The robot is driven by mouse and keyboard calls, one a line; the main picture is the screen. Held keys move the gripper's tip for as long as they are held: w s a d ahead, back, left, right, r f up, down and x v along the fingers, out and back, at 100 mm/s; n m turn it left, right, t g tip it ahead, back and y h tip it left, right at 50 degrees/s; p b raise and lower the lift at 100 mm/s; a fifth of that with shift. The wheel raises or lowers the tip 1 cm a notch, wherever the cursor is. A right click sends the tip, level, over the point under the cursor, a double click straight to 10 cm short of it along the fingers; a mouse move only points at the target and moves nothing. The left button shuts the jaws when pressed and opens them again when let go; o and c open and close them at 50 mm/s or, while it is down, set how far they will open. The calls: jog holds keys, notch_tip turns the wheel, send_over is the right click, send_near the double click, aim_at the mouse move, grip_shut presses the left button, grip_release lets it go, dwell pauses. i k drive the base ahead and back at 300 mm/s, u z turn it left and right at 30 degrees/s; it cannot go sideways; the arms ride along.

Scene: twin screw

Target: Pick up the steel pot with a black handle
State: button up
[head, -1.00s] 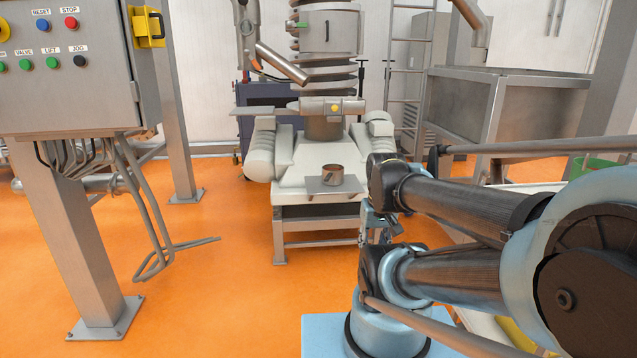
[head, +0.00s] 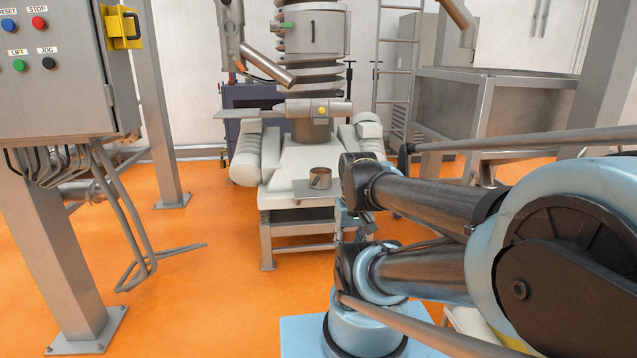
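The steel pot (head: 320,178) is a small, round metal vessel with a brownish inside, upright on a flat grey plate (head: 303,190) at the front of the white machine. A dark mark on its near side may be its black handle. My gripper (head: 366,226) hangs at the end of my arm, to the right of the pot and lower in the picture. It is small and partly hidden by my arm links, so its fingers cannot be made out. The pot stands apart from it.
A control cabinet (head: 55,95) on a steel post stands at left, with bent pipes below it. The white machine (head: 280,160) stands ahead, with a column above it. A steel tank (head: 490,105) is at back right.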

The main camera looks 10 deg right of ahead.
aim_at(320, 177)
jog(key=i, duration=0.85)
